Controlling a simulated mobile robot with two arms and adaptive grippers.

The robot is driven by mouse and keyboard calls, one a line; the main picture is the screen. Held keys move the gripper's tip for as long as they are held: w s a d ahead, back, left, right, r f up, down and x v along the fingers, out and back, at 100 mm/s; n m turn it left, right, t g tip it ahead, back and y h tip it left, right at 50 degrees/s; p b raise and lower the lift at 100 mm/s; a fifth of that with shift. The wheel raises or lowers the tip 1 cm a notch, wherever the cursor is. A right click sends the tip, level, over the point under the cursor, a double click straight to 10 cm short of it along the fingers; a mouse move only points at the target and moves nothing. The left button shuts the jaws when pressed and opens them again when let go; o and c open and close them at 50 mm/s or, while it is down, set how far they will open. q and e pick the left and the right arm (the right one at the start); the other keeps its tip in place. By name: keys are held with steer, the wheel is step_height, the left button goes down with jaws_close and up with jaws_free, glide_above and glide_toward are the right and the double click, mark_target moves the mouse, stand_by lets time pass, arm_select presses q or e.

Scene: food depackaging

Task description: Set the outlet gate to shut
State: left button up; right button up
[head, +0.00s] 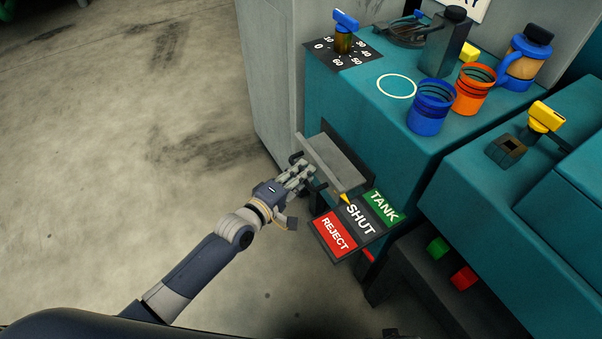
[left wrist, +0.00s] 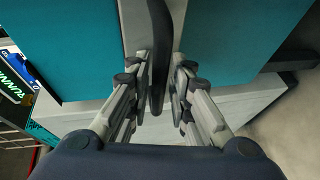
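The outlet gate (head: 338,160) is a grey plate low on the front of the teal machine, with a dark bar handle (left wrist: 159,40). Its yellow pointer (head: 344,198) is at the upper end of the grey SHUT panel (head: 362,222), between red REJECT (head: 335,235) and green TANK (head: 384,205). My left gripper (head: 303,176) is at the handle in the head view. In the left wrist view its fingers (left wrist: 163,75) close in on both sides of the bar, with little or no gap. The fingers partly hide the handle in the head view. My right gripper is not in view.
On the teal machine (head: 335,95) stand a dial with a blue knob (head: 346,20), a blue cup (head: 430,108), an orange cup (head: 473,90) and a blue-handled jar (head: 525,60). A lower teal unit with a yellow lever (head: 547,116) is at right. Open floor lies left.

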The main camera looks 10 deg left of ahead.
arm_select(q)
steer(key=shift+s, duration=0.1)
steer(key=v, duration=1.2)
steer(key=s+a+f+m+g+y, duration=0.2)
steer(key=s+f+m+g, duration=0.1)
steer(key=f, duration=0.7)
steer(key=s+a+f+m+g+y, duration=0.2)
steer(key=s+a+f+m+y, duration=0.15)
steer(key=f, duration=0.65)
steer(key=s+a+f+m+g+y, duration=0.25)
steer(key=s+f+m+g, duration=0.35)
steer(key=s+f, duration=0.8)
steer(key=s+a+r+g+p, duration=0.1)
steer(key=s+a+p, duration=0.1)
steer(key=s+p, duration=0.5)
steer(key=s+a+r+p, duration=0.1)
steer(key=s+a+p, duration=0.1)
steer(key=s+p, duration=0.6)
steer(key=s+m, duration=0.1)
steer(key=s, duration=0.2)
steer(key=shift+g, duration=0.4)
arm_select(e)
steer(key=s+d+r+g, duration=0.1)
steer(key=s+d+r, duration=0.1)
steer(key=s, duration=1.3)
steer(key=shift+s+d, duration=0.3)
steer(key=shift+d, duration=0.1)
